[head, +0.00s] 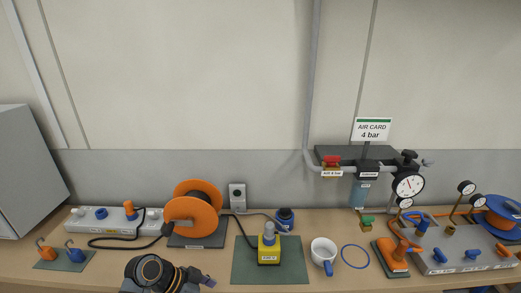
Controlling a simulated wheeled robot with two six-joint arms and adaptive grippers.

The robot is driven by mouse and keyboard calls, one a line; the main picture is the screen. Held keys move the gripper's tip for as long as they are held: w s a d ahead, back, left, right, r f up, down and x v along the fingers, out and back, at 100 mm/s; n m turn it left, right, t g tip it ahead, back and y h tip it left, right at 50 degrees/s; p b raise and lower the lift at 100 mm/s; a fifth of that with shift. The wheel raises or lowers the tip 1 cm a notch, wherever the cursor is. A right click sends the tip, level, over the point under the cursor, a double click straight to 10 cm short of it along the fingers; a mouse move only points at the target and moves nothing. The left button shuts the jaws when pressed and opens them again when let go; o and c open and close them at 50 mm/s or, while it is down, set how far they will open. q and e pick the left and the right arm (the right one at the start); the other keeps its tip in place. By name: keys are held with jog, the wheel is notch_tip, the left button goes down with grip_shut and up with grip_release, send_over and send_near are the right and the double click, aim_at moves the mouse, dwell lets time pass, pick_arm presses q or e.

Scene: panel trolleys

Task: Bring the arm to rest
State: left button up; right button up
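One of my arms, which I take to be the left, shows at the bottom edge, left of the middle, as a dark rounded joint with an orange-brown ring. My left gripper (203,281) is only partly in view at its right end, low at the front of the bench (105,277). Its fingers are cut off or too small to read, so I cannot tell whether it is open or holds anything. It appears apart from the yellow block (269,254) on the green mat (295,271). My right gripper is not in view.
An orange cable reel (191,217) stands behind the arm, with a white socket strip (116,217) to the left. A white mug (322,251), a blue ring (355,257) and a gauge manifold (460,252) fill the right. A grey cabinet (28,170) is at far left.

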pick_arm(q)
jog(key=s+a+f+n+t+y, duration=0.2)
jog(key=s+a+f+n+y, duration=0.2)
jog(key=s+a+n+y, duration=0.8)
jog(key=s+a+f+g+h+b, duration=0.1)
jog(key=s+f+h+b, duration=0.15)
jog(key=f, duration=1.25)
jog(key=s+a+f+h+b, duration=0.1)
jog(key=a+f+b, duration=0.15)
jog(key=f, duration=1.15)
jog(key=s+f+g+b, duration=0.1)
jog(key=s+f+b, duration=0.3)
jog(key=s+f, duration=1.4)
notch_tip(320, 180, down, 4)
jog(key=shift+s+a+f+m+b, duration=0.25)
jog(key=shift+s+a+m+b, duration=0.05)
jog(key=shift+s+a+b, duration=0.1)
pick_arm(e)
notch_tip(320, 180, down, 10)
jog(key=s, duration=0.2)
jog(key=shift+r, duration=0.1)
